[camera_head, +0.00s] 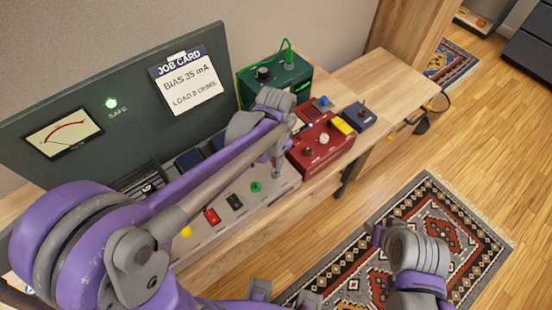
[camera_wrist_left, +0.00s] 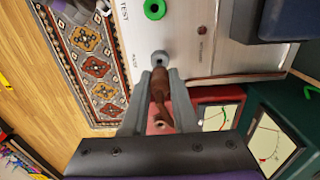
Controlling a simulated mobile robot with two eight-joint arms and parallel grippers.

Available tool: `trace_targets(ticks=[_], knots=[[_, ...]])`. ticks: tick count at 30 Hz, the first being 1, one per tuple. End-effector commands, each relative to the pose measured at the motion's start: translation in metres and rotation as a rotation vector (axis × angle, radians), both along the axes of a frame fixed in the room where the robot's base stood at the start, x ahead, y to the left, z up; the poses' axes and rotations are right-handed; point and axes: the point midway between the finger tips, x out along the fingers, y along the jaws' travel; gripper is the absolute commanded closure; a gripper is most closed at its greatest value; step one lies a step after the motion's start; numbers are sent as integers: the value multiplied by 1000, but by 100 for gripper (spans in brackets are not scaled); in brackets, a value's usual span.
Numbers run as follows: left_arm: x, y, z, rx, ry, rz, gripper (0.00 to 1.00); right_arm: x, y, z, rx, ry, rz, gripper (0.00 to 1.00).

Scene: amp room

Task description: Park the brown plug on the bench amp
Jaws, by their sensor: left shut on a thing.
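The bench amp has a dark green panel (camera_head: 120,105) with a meter, and a pale metal deck (camera_head: 262,208) with switches and a green jack (camera_head: 255,187). My left gripper (camera_head: 277,170) reaches over the right end of the deck. In the left wrist view its two fingers (camera_wrist_left: 160,100) are shut on the brown plug (camera_wrist_left: 159,85). The plug's front end is at the grey round socket (camera_wrist_left: 160,58), beside a small printed label. I cannot tell whether it is seated in it. A brown-rimmed hole (camera_wrist_left: 202,30) is nearby. The arm hides the plug in the head view.
A red box (camera_head: 320,143) with knobs, a dark blue box (camera_head: 360,116) and a green unit (camera_head: 268,72) with a green plug and cable stand close around my left gripper. The wooden bench (camera_head: 395,80) is clear further right. A patterned rug (camera_head: 440,215) lies on the floor.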

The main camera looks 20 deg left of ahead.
Motion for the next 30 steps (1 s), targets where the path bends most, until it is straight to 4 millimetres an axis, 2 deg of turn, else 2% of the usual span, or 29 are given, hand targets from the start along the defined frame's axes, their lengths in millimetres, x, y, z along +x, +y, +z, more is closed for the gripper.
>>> trace_targets(ticks=[30], knots=[[0, 0, -9, 0, 0, 0, 100, -3, 0, -8, 0, 5, 0, 50]])
